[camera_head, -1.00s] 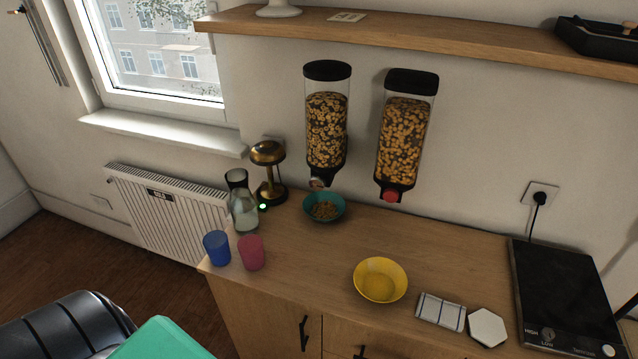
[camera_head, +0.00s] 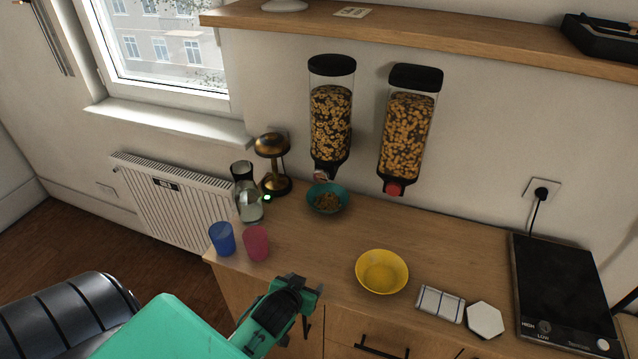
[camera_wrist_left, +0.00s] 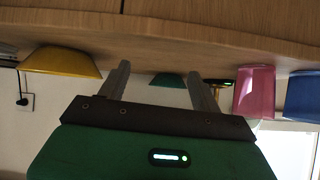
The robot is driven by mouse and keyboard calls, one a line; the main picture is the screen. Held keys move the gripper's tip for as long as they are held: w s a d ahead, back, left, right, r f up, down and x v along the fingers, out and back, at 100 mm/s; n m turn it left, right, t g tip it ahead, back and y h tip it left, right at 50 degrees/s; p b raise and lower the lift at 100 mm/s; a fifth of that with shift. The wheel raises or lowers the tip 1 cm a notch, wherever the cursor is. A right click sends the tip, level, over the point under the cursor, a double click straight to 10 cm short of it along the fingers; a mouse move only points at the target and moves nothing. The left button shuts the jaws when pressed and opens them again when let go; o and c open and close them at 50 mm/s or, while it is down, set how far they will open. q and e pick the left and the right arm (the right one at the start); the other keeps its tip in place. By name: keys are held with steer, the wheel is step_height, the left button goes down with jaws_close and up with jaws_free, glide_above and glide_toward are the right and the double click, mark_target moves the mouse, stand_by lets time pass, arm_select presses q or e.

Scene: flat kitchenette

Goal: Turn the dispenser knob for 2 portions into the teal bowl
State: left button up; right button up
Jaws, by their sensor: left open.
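The teal bowl (camera_head: 341,197) stands on the counter under the left dispenser (camera_head: 330,125) and has cereal in it. The left dispenser's pale knob (camera_head: 321,177) is just above the bowl. A second dispenser (camera_head: 407,130) with a red knob (camera_head: 393,188) hangs to its right, with nothing directly under it. My left gripper (camera_head: 305,288) is in front of the counter's front edge, well short of the bowl and knobs. It is open and empty, its fingers spread in the left wrist view (camera_wrist_left: 160,82). The teal bowl shows small there (camera_wrist_left: 167,80). My right gripper is out of view.
A blue cup (camera_head: 221,239) and a pink cup (camera_head: 256,243) stand at the counter's left front, near a glass carafe (camera_head: 247,197) and a brass lamp (camera_head: 272,148). A yellow bowl (camera_head: 382,272), a striped cloth (camera_head: 439,304) and a hotplate (camera_head: 565,290) are to the right.

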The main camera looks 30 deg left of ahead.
arm_select(q)
steer(key=w+a+r+n+t+y, duration=0.1)
steer(key=w+a+r+t, duration=0.25)
steer(key=w+r, duration=0.2)
steer(key=n+t, duration=0.1)
steer(key=t, duration=0.3)
glide_toward(320, 179)
steer(key=shift+g+y, duration=0.25)
steer(key=shift+y, duration=0.25)
steer(key=p+x, duration=0.1)
steer(key=x, duration=0.1)
steer(key=p+x, duration=0.1)
steer(key=x, duration=0.2)
steer(key=p+x, duration=0.2)
steer(key=shift+w+d+r, duration=0.2)
steer(key=shift+w+r, duration=0.05)
steer(key=shift+w, duration=0.05)
steer(key=shift+x, duration=0.9)
steer(key=shift+f, duration=0.1)
steer(key=c, duration=1)
